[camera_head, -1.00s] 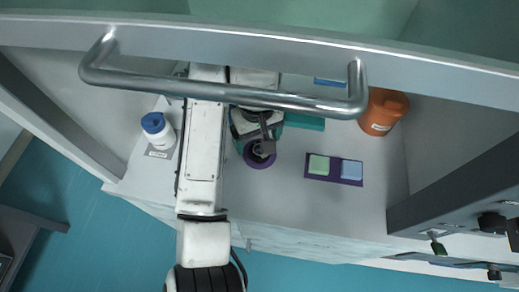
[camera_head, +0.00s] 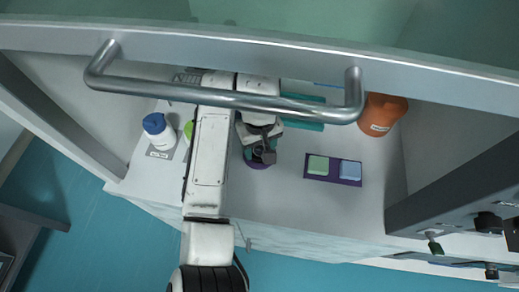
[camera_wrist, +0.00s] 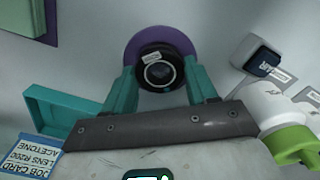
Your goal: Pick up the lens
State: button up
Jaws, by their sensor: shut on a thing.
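The lens (camera_wrist: 160,72) is a black round mount with a pale label and a glassy centre. In the wrist view it sits between the two teal fingers of my gripper (camera_wrist: 162,84), which is shut on it. Behind the lens is a round purple pad (camera_wrist: 140,43). In the head view my gripper (camera_head: 262,152) hides most of the lens, and a purple edge of the pad (camera_head: 257,166) shows below it. I cannot tell whether the lens touches the pad or is raised above it.
A purple holder (camera_head: 333,181) with green and blue blocks lies to the right. An orange container (camera_head: 382,114) stands at the back right, and a teal tray (camera_head: 304,126) lies behind my gripper. A blue-capped white bottle (camera_head: 159,131) stands left. A metal handle bar (camera_head: 230,99) crosses above.

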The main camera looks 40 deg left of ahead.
jog(key=shift+r, duration=0.1)
jog(key=c, duration=0.6)
